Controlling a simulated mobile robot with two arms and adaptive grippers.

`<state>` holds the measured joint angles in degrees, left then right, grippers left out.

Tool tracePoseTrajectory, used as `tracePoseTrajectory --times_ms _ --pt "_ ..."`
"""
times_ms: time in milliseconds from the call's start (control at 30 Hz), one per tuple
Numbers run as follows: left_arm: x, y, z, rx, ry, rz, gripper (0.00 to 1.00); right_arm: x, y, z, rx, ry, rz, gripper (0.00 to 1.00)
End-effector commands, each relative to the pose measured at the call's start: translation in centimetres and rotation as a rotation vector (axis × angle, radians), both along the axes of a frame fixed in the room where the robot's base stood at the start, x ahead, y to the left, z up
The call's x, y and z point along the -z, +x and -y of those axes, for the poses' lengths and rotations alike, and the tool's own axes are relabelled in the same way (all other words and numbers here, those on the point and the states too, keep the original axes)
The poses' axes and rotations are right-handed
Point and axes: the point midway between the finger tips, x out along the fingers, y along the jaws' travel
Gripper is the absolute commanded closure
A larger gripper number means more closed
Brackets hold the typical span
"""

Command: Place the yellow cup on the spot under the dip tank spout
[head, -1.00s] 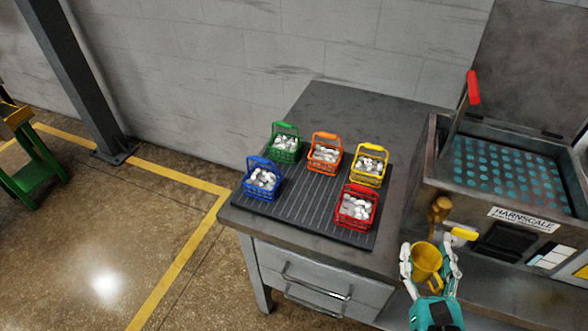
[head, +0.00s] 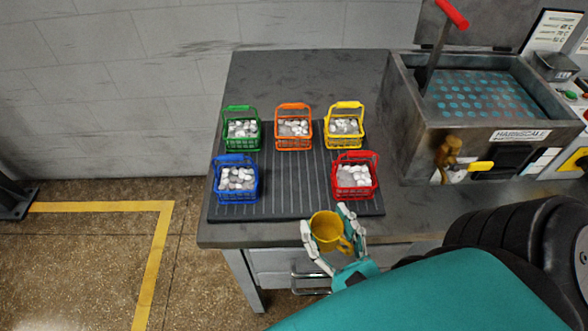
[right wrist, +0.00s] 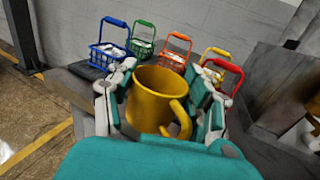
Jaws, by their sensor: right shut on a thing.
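The yellow cup (head: 325,231) is upright between the fingers of my right gripper (head: 334,234), which is shut on it in front of the table's front edge. The cup (right wrist: 152,100) also fills the middle of the right wrist view, its handle toward the camera's right. The dip tank (head: 480,95) stands at the right of the table with teal dotted contents. A brass spout (head: 448,155) sticks out of its front, to the right of and beyond the cup. The spot under the spout is hard to make out. My left gripper is not in view.
On a ribbed dark mat (head: 290,205) stand green (head: 241,128), orange (head: 294,127), yellow (head: 344,126), blue (head: 236,179) and red (head: 354,176) baskets of white pieces. The red basket is close to the cup. A red-handled lever (head: 440,45) rises from the tank. The table's back left is clear.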

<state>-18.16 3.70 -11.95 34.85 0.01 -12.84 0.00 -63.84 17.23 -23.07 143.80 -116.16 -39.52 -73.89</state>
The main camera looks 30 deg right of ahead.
Motion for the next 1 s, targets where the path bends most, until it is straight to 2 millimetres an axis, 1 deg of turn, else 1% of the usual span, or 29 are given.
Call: tracePoseTrajectory --times_ms 33,133,200,400,467,500,533,600,700,833,1000 --pt "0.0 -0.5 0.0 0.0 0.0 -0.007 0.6 -0.2 1.0 0.3 0.006 0.0 0.009 0.87" --pt "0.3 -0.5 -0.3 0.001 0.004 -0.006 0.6 0.1 3.5 0.8 0.008 0.003 0.013 0.87" --pt "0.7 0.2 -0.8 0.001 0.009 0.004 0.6 0.3 5.2 1.1 0.004 0.004 0.014 0.87" --pt "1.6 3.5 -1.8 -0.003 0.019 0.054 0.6 0.7 8.7 1.7 -0.001 0.0 0.016 0.87" --pt "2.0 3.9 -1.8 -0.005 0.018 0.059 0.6 0.8 9.7 1.9 -0.003 -0.001 0.014 0.87" --pt "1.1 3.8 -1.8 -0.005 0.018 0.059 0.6 0.2 10.7 2.1 -0.003 -0.003 0.013 0.87" --pt "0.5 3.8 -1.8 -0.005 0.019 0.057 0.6 0.1 11.4 2.3 -0.003 -0.005 0.011 0.87" --pt "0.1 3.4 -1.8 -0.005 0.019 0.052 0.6 0.3 12.8 2.6 -0.002 -0.004 0.009 0.87" --pt "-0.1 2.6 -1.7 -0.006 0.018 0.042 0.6 0.8 14.2 2.8 -0.002 -0.003 0.006 0.87" --pt "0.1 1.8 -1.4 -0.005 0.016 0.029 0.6 1.4 14.9 3.0 -0.001 -0.002 0.003 0.87" --pt "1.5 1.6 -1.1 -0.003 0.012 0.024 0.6 4.2 14.8 3.0 0.0 -0.001 -0.001 0.87"
